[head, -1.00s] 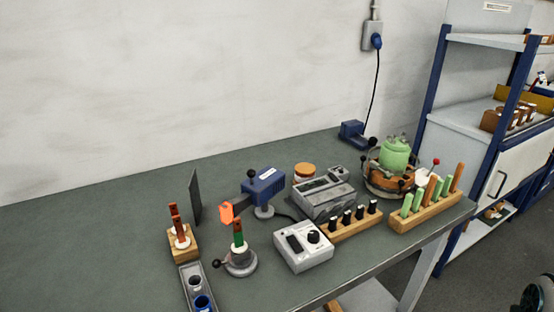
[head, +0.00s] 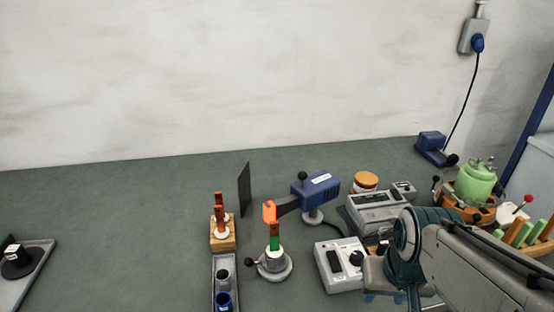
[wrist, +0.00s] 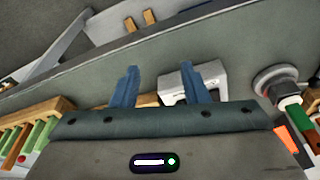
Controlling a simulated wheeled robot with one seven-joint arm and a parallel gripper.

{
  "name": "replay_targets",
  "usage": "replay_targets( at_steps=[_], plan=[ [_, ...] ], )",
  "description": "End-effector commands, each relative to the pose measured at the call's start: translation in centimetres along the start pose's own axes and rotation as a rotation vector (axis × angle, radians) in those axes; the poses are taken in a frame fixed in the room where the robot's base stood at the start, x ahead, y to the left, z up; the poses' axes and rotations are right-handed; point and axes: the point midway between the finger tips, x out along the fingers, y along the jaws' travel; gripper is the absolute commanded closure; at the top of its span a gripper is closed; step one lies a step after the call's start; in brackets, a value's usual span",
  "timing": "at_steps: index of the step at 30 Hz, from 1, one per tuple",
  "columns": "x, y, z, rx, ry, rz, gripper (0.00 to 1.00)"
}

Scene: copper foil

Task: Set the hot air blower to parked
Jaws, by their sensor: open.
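The hot air blower (head: 318,188) is a blue body on a small grey stand, with a black knob on top and a dark nozzle ending in an orange tip (head: 269,211). The tip is over or beside an orange and green piece upright on a round grey stand (head: 275,264). In the wrist view, the orange tip (wrist: 287,140) and the round stand (wrist: 275,80) show at the right. My gripper (wrist: 160,82) is open and empty, near the light control box (head: 338,264). In the head view my arm covers part of that box's right side.
A dark upright panel (head: 244,189) stands left of the blower. A wooden block (head: 222,240) with orange pieces and a grey tray (head: 226,263) are in front. A grey instrument (head: 375,212), an orange-lidded jar (head: 366,182) and a green vessel (head: 476,182) stand right. Bench at left is mostly clear.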

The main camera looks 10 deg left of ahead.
Motion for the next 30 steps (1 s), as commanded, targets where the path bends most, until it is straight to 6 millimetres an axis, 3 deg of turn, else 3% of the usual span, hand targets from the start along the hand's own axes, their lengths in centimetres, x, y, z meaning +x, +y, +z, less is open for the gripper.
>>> replay_targets(
  at_steps=[5, 9, 15, 20, 24, 30],
  plan=[
    [0.4, 2.7, -4.2, 0.002, 0.134, 0.098, 0.59],
    [0.8, 4.7, -9.1, -0.052, 0.310, 0.171, 0.59],
    [1.1, 5.4, -14.7, -0.158, 0.534, 0.175, 0.59],
    [1.2, 4.3, -18.3, -0.259, 0.711, 0.087, 0.59],
    [1.2, 2.1, -20.1, -0.342, 0.856, -0.067, 0.59],
    [0.1, -1.8, -19.9, -0.419, 1.025, -0.389, 0.59]
  ],
)
